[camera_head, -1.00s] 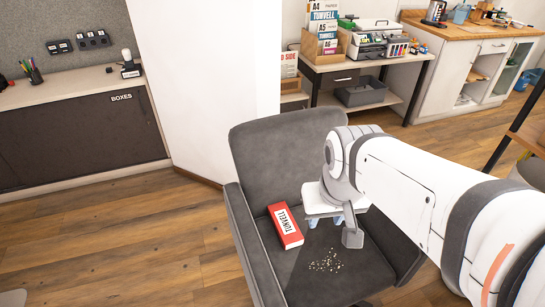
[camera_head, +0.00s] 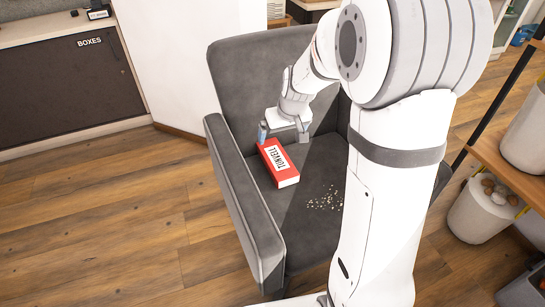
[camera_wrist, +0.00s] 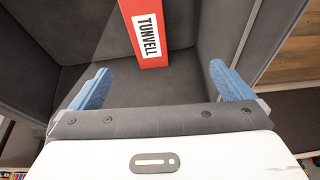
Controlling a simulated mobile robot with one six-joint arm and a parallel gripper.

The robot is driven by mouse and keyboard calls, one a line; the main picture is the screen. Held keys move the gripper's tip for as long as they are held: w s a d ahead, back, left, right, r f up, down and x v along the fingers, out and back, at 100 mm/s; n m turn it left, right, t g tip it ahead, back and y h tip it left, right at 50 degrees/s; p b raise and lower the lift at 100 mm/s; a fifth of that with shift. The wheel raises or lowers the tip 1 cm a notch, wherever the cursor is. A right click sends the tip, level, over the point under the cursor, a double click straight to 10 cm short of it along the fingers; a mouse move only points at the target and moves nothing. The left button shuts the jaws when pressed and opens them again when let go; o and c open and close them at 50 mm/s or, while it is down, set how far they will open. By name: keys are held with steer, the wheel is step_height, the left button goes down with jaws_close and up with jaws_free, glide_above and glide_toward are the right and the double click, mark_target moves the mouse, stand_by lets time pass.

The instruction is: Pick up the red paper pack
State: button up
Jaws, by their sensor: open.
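The red paper pack (camera_head: 278,163), with a white TUNVELL label, lies flat on the seat of a grey armchair (camera_head: 246,81). My gripper (camera_head: 283,138) is open above the far end of the pack, with one fingertip to each side of it in the head view. In the wrist view the pack (camera_wrist: 150,32) is at the top centre, ahead of the two blue fingertips (camera_wrist: 164,85) and between their lines. The gap between the fingers is empty. The height of the fingertips over the seat is hard to tell.
Pale crumbs (camera_head: 326,199) lie on the seat to the right of the pack. The chair's armrest (camera_head: 243,205) rises on the left. At the right stands a wooden shelf (camera_head: 510,175) with pots. Wooden floor at left is clear.

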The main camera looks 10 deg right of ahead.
steer(key=b, duration=0.6)
glide_toward(277, 157)
steer(key=x, duration=0.5)
steer(key=shift+s+a, duration=0.25)
steer(key=shift+s, duration=0.15)
steer(key=b+x, duration=0.1)
steer(key=x, duration=0.2)
steer(key=b+x, duration=0.2)
steer(key=shift+w+d+f, duration=0.15)
steer(key=shift+w+f, duration=0.15)
steer(key=shift+w, duration=0.05)
steer(key=shift+c, duration=0.2)
steer(key=shift+r+t, duration=0.1)
steer(key=shift+t, duration=0.2)
steer(key=c, duration=1.3)
